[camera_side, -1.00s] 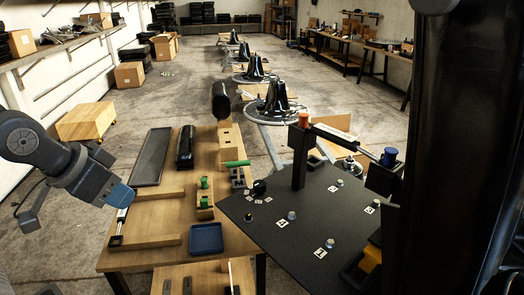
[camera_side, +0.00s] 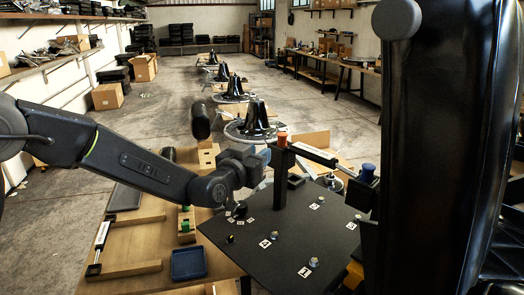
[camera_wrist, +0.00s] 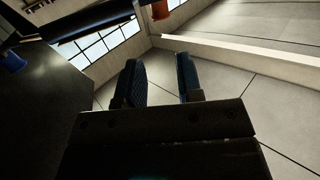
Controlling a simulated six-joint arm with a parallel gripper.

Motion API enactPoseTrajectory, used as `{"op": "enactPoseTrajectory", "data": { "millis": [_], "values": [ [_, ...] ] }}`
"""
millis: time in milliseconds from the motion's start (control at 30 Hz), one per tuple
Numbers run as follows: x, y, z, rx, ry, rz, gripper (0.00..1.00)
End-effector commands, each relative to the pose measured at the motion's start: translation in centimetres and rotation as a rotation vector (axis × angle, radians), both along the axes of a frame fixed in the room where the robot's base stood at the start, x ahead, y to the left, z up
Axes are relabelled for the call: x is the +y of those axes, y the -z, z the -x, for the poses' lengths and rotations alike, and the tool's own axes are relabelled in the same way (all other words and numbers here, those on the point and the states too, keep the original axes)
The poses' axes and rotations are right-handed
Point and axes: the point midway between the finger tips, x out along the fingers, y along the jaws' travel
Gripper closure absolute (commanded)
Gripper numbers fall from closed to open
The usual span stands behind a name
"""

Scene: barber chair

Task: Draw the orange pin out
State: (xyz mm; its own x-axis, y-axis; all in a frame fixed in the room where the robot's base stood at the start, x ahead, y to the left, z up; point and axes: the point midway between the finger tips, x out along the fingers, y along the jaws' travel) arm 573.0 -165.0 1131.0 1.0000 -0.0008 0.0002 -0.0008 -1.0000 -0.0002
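The orange pin (camera_side: 282,139) stands at the top of a black upright post (camera_side: 279,178), at the left end of a silver-and-black strut (camera_side: 318,156). In the wrist view the orange pin (camera_wrist: 160,9) shows at the top edge, beyond the fingertips and apart from them. My gripper (camera_side: 266,155) is just left of the post top, slightly lower than the pin in the side picture. In the wrist view my gripper (camera_wrist: 159,72) has its two blue fingers apart, with only floor between them. The pin's lower part is hidden in the joint.
A blue pin (camera_side: 368,170) sits at the strut's right end and also shows in the wrist view (camera_wrist: 12,62). The dark plate (camera_side: 290,235) below carries several bolts and number labels. A blue tray (camera_side: 188,263) lies on the wooden table. A large black chair part stands at right.

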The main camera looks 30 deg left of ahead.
Motion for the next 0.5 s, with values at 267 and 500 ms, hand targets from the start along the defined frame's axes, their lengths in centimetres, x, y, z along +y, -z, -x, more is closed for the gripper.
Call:
{"op": "enactPoseTrajectory", "data": {
  "millis": [267,500],
  "values": [
    [0.1,0.1,-3.5,-0.001,-0.002,0.0,0.67],
    [0.1,0.1,-7.8,0.0,-0.002,0.001,0.67]
  ]
}}
